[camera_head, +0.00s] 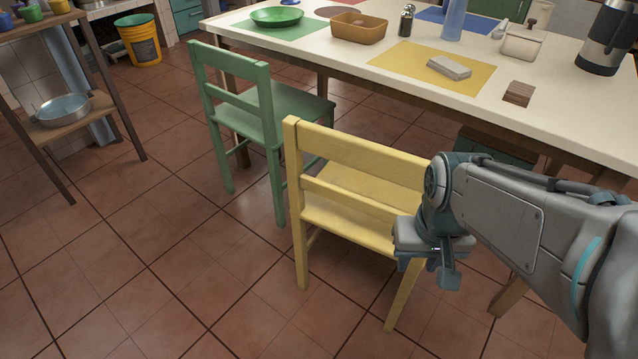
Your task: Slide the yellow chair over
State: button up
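The yellow chair (345,193) stands on the tiled floor at the near side of the table, its back towards me and its seat towards the table. My gripper (447,279) is at the right side of the chair, in front of the right end of its backrest and seat. My wrist hides the chair's right back post. One finger points down; the other is not clear, so I cannot tell the opening or whether it touches the chair.
A green chair (240,75) stands left of the yellow one, with a narrow gap between them. The white table (335,62) behind holds a green plate (277,17), a brown tray (358,28) and a yellow mat (405,68). A shelf (93,108) stands far left. The floor (150,250) at front left is clear.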

aim_at(359, 195)
jog(key=u, duration=2.65)
jog(key=k, duration=0.75)
jog(key=z, duration=1.45)
jog(key=i, duration=0.5)
jog(key=u, duration=0.05)
